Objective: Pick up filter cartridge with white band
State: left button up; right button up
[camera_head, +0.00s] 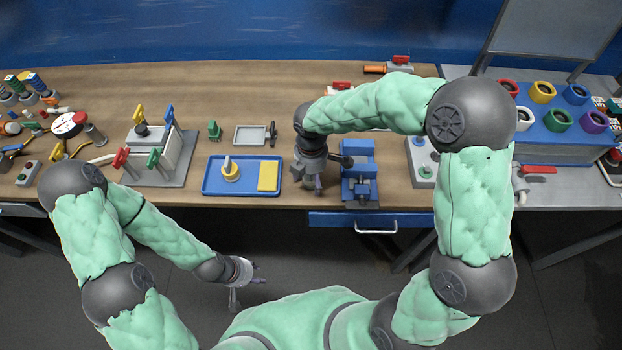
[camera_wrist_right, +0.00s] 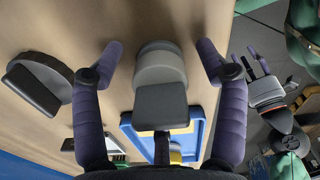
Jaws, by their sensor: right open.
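The filter cartridge with the white band (camera_wrist_right: 160,68) stands between the fingers of my right gripper (camera_wrist_right: 162,62) in the right wrist view. It has a grey round body, a pale band and a dark grey block on the near side. Gaps show on both sides, so the open fingers do not touch it. In the head view my right gripper (camera_head: 314,190) is over the table between the blue tray and the blue vise, and mostly hides the cartridge. My left gripper (camera_head: 248,277) is open and empty in front of the table, low in the head view.
A dark round piece with a block (camera_wrist_right: 38,85) is close to my right gripper's left finger. The blue tray (camera_head: 210,189) holds a yellow block and a yellow-ringed piece. The blue vise (camera_head: 360,187) stands just right of my right gripper. A grey frame (camera_head: 256,145) lies behind the tray.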

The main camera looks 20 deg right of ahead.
grip_shut()
jog(key=shift+r, duration=0.15)
